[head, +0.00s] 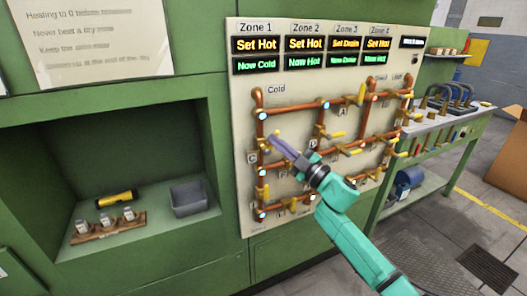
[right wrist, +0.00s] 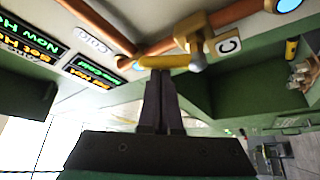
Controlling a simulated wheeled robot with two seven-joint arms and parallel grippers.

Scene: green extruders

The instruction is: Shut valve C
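Valve C shows in the right wrist view as a brass body (right wrist: 194,32) on a copper pipe, beside a square tag marked C (right wrist: 228,46). Its yellow handle (right wrist: 165,62) lies at a slight slant to the pipe in that view. In the head view the C tag (head: 252,158) is at the left of the pipe panel, just left of my right gripper (head: 277,139). In the right wrist view, my right gripper's fingers (right wrist: 159,78) are together, with their tips at the yellow handle's near edge. No handle shows between them. My left gripper is not in view.
The panel (head: 240,80) carries several other yellow-handled valves and copper pipes close to my right arm. Zone displays (head: 305,44) are above. A green recess at left holds a grey bin (head: 189,197) and a yellow flashlight (head: 116,198). A workbench (head: 440,130) stands at right.

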